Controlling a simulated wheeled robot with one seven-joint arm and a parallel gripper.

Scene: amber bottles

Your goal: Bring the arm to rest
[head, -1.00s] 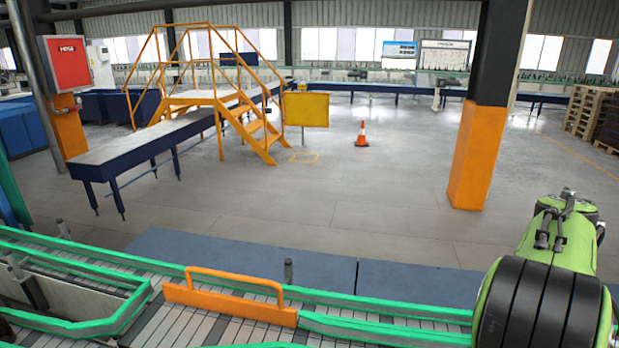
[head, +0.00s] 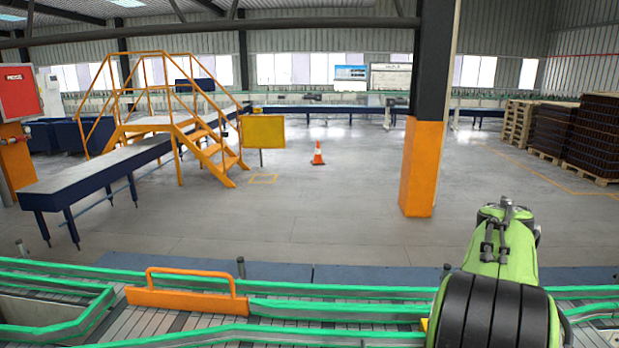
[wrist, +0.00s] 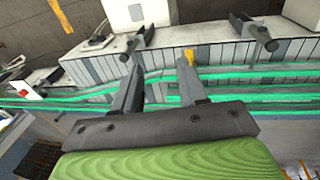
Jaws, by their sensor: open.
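My green and black arm (head: 495,270) stands at the lower right of the head view, in front of the conveyor. The head view does not show the fingertips. In the wrist view my gripper (wrist: 157,75) is open, its two grey fingers apart with nothing between them. Beyond the fingers is the conveyor with its green guide rails (wrist: 220,97). I see no bottle in the gripper.
The conveyor with green rails (head: 340,308) and an orange handled plate (head: 187,299) runs across the front. Beyond it are an orange-black pillar (head: 421,168), orange stairs (head: 208,150), a traffic cone (head: 317,154) and stacked crates (head: 597,136).

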